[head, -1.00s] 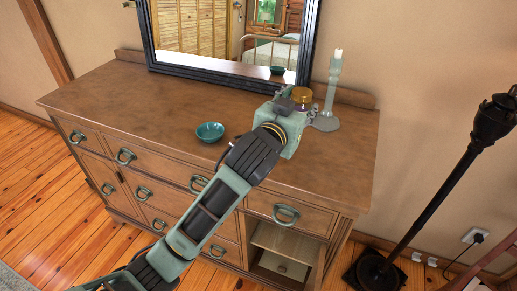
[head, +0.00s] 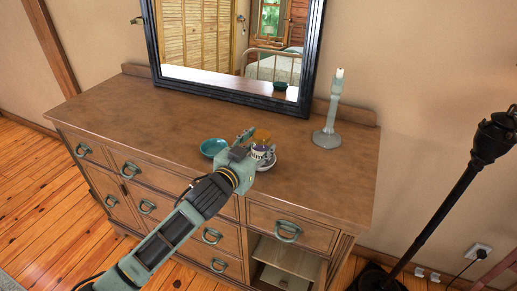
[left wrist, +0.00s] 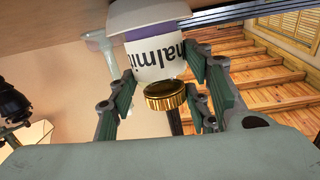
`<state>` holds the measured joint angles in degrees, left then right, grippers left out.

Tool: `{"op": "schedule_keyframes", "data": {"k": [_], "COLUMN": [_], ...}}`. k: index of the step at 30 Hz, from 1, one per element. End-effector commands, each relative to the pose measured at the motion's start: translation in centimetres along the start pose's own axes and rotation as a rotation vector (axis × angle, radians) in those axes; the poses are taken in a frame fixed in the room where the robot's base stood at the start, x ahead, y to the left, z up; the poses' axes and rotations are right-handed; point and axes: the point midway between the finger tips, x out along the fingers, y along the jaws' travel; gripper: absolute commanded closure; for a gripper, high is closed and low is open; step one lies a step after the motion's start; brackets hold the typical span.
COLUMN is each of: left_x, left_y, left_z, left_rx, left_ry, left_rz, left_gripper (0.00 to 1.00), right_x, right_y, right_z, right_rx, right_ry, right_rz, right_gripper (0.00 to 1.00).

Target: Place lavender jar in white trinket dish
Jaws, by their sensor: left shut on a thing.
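The lavender jar (head: 262,153) has a white label band with dark letters and a gold lid. My left gripper (head: 256,146) is shut on it, reaching in from the lower left. In the left wrist view, which is upside down, the jar (left wrist: 152,58) sits between the finger pads, with lettering and lavender bands showing. The white trinket dish (head: 269,165) is on the dresser, directly under the jar and partly hidden by it and the gripper. I cannot tell whether the jar's bottom touches the dish. My right gripper is not in view.
A teal bowl (head: 212,147) stands just left of my left gripper. A pale green candlestick (head: 329,125) stands at the back right, near the mirror (head: 305,70). A black floor lamp (head: 440,195) is at the right.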

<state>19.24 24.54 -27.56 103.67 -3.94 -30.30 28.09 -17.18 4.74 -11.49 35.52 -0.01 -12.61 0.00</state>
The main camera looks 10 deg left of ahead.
Motion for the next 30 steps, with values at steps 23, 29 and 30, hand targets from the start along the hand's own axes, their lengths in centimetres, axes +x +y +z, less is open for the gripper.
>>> {"op": "schedule_keyframes", "data": {"k": [23, 29, 30], "left_x": [0.2, 0.2, 0.2], "left_y": [0.2, 0.1, 0.1], "left_z": [1.4, 1.4, 1.3], "left_rx": [0.001, 0.001, 0.001], "left_ry": [0.002, 0.002, 0.002], "left_rz": [0.000, 0.000, 0.000], "left_gripper": [0.36, 0.36, 0.36], "right_x": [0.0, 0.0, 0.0], "right_y": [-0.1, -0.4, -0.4], "right_z": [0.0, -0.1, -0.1], "right_rx": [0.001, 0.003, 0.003], "right_ry": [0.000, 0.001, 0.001], "right_rz": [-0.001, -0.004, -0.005], "right_gripper": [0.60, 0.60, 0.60]}}
